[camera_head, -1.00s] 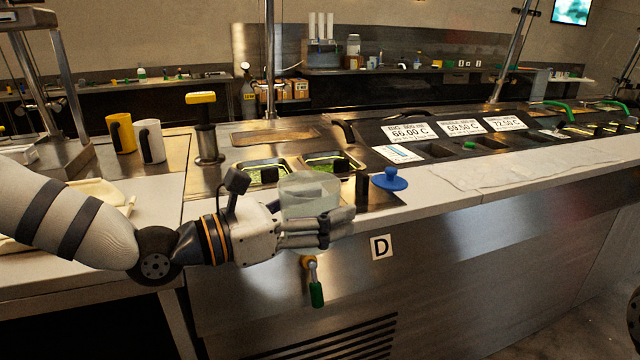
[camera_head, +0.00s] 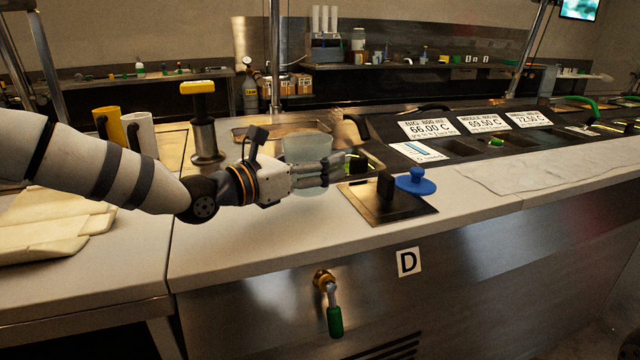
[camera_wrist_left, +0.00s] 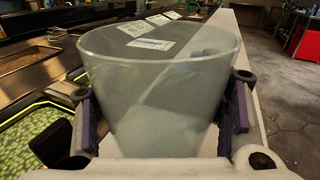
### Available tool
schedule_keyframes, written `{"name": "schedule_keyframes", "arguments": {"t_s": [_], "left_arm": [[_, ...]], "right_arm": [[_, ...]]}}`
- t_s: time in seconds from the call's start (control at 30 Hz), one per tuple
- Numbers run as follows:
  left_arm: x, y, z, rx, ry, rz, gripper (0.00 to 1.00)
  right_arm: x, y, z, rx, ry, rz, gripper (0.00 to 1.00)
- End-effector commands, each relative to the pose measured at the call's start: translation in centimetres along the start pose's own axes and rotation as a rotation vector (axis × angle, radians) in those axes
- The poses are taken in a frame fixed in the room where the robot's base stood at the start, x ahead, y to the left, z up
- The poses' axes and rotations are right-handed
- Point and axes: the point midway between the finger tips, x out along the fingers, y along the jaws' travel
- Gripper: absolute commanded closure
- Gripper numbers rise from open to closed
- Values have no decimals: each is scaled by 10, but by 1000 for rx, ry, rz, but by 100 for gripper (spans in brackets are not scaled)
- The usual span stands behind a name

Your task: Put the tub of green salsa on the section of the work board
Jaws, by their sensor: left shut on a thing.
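A translucent pale grey-green tub (camera_head: 305,150) is in my left gripper (camera_head: 328,172). In the left wrist view the tub (camera_wrist_left: 160,100) stands roughly upright between the two finger pads of the gripper (camera_wrist_left: 158,120), which is shut on its sides. No separate fill shows through its wall. The gripper is above the back edge of the pale work board (camera_head: 290,228), in front of the wells. The tub hides part of those wells. My right gripper is in neither view.
A dark plate with a black handle (camera_head: 400,208) and a blue knobbed lid (camera_head: 415,182) lie right of the gripper. A well with green contents (camera_wrist_left: 40,145) is at lower left in the wrist view. The board's front is clear.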

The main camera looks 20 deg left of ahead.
Motion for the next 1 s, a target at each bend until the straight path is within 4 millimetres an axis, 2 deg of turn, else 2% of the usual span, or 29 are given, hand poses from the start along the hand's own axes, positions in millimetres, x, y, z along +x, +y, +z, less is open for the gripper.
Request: {"name": "schedule_keyframes", "arguments": {"t_s": [0.13,0.3,0.5,0.67,0.7,0.73,0.77,1.0], "left_arm": [[6,9,-13,1,-2,0,70],[6,8,-39,2,-5,-1,70],[6,8,-35,5,-9,-1,70],[6,8,-40,4,-8,-1,70],[6,8,-40,5,-8,-1,27],[6,8,-40,5,-8,-1,20],[6,8,-40,5,-8,-1,16],[6,8,-39,5,-8,-1,16]], "right_arm": [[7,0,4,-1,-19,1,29],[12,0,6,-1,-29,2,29],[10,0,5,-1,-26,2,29],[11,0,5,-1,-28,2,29],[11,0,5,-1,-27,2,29],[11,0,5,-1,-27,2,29],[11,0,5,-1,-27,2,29],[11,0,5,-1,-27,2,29]]}}
